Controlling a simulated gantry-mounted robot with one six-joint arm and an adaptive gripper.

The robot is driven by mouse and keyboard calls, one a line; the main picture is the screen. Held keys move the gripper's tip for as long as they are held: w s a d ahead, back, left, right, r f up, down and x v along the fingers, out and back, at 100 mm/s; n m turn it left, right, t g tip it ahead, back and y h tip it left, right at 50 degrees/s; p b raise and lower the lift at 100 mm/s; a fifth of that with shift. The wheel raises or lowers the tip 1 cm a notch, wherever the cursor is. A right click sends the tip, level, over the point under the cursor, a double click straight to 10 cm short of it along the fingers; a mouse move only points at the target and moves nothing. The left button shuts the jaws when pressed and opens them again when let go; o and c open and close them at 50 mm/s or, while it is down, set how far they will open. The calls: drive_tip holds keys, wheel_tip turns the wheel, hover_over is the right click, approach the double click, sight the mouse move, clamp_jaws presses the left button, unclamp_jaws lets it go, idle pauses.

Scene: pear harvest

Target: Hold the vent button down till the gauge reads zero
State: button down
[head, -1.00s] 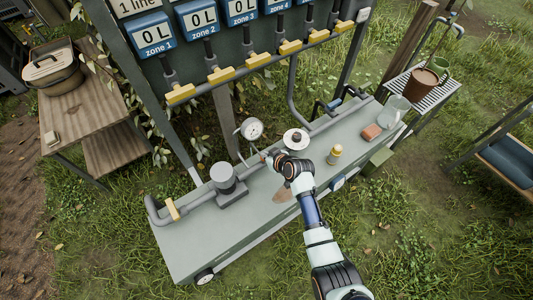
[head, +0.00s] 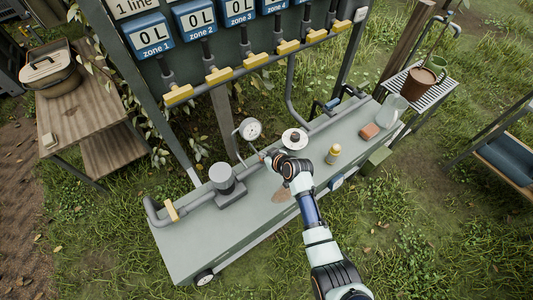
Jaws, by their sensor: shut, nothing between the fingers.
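The round white gauge (head: 250,129) stands on the pipe at the back of the grey-green bench; its needle is too small to read. A white disc with a dark knob (head: 294,138), which may be the vent button, sits to the right of the gauge. My gripper (head: 266,157) is shut and empty, low over the pipe just below the gauge and left of the disc. My wrist partly hides the gripper, and I cannot tell whether the fingertips touch anything.
The bench (head: 190,246) carries a grey cylindrical pump (head: 222,178), a yellow-capped bottle (head: 333,154) and a reddish-brown block (head: 369,131). Yellow valve handles (head: 220,75) line the pipe above under the zone displays (head: 194,17). A wooden table (head: 80,110) stands at left.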

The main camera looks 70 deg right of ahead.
drive_tip(key=w+d+r+p+v, duration=0.1)
drive_tip(key=p+v, duration=0.4)
drive_tip(key=v, duration=0.7)
drive_tip(key=shift+a+r+p, duration=0.15)
drive_tip(key=shift+r+p, duration=0.15)
drive_tip(key=shift+r, duration=0.6)
drive_tip(key=shift+w, duration=0.1)
